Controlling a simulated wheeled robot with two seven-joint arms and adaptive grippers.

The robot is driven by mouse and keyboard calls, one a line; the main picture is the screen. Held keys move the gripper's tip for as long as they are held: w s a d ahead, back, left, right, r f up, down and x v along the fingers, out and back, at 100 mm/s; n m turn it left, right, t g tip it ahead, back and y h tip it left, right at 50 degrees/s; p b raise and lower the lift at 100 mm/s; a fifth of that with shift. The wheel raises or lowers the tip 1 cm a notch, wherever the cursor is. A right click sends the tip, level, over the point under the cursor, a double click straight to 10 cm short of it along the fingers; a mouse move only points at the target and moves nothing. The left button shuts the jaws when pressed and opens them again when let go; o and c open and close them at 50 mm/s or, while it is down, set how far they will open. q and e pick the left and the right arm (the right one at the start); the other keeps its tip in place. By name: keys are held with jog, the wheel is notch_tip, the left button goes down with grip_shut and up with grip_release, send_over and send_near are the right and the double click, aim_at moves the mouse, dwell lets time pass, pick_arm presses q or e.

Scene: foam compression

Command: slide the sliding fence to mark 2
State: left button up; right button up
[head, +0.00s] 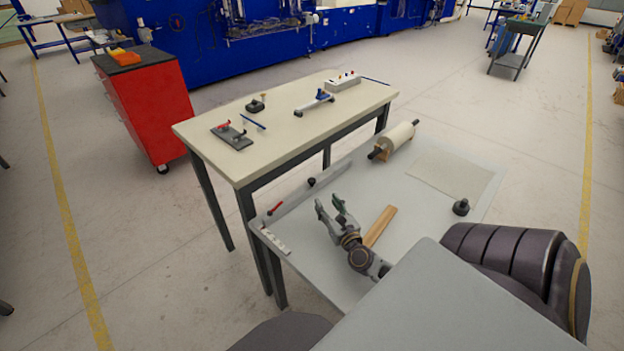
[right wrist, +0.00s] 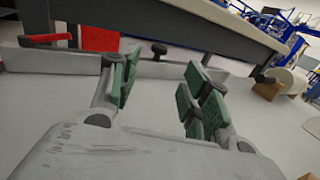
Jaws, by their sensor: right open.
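The sliding fence (head: 325,182) is a long, low grey bar near the left edge of the grey table. A black knob (head: 311,181) is at its middle. A pale strip with small marks (head: 273,238) lies by its near end; the mark numbers are too small to read. My right gripper (head: 330,206) is open and empty, to the right of the fence and apart from it. In the right wrist view the green-padded fingers (right wrist: 160,78) point toward the fence (right wrist: 65,67), with the knob (right wrist: 159,48) showing between them. My left gripper is out of view.
A red handle (head: 275,208) is by the fence's near end. A wooden bar (head: 380,226) lies right of my gripper. A roll (head: 394,141), a thin sheet (head: 452,175) and a black knob-like piece (head: 461,207) are farther right. A cream workbench (head: 275,140) stands behind.

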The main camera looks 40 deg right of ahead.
aim_at(313, 182)
jog(key=shift+w+d, duration=0.1)
jog(key=shift+w, duration=0.15)
jog(key=shift+x, duration=1.05)
jog(key=shift+p+x, duration=0.3)
jog(key=shift+x, duration=3.5)
jog(key=shift+w+d, duration=0.15)
jog(key=shift+w, duration=0.5)
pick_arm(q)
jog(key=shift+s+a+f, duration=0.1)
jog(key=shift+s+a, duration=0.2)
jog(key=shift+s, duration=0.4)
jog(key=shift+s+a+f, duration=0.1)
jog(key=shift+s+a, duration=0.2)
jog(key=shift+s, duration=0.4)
pick_arm(e)
jog(key=shift+x, duration=1.1)
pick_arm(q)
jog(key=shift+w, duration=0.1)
pick_arm(e)
jog(key=shift+f, duration=0.1)
